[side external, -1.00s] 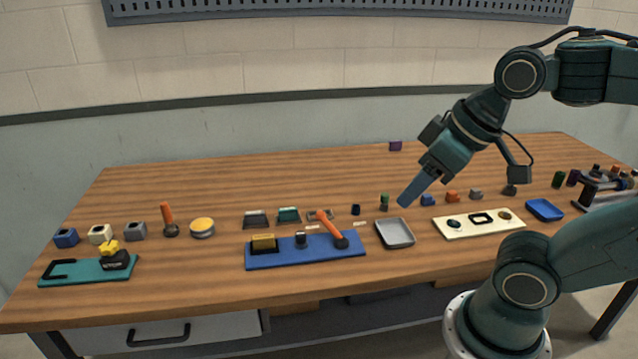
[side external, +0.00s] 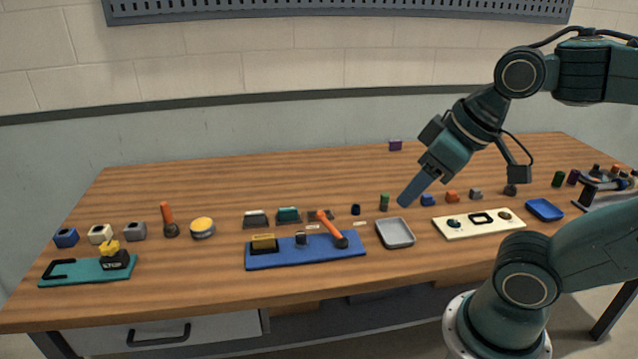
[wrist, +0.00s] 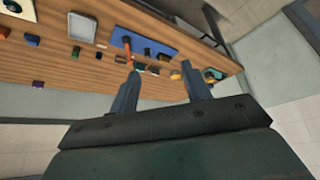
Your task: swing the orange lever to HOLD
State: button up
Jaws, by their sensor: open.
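The orange lever (side external: 328,227) is mounted at the right end of a blue board (side external: 330,253). Its arm leans up and to the left from a dark round pivot.
A grey tray (side external: 397,233) stands right of the blue board, with a cream panel (side external: 480,224) beyond it. A separate orange-handled piece (side external: 167,217) and a yellow-topped disc (side external: 202,227) stand to the left. A teal board (side external: 75,275) lies far left. The back of the table is mostly clear.

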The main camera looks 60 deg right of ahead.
jog(key=shift+c, duration=1.1)
jog(key=m+g+y, duration=0.2)
jog(key=g, duration=0.3)
send_over(326, 219)
jog(key=d, duration=0.2)
notch_tip(326, 219, down, 15)
jog(key=shift+s+d+f, duration=0.2)
jog(key=shift+d+f, duration=0.05)
jog(key=shift+f, duration=0.05)
jog(key=shift+f, duration=0.1)
jog(key=a+f, duration=0.1)
jog(key=f, duration=0.8)
jog(key=a+f, duration=0.1)
jog(key=f, duration=0.3)
jog(key=shift+w+a+f, duration=0.2)
jog(key=shift+a, duration=0.1)
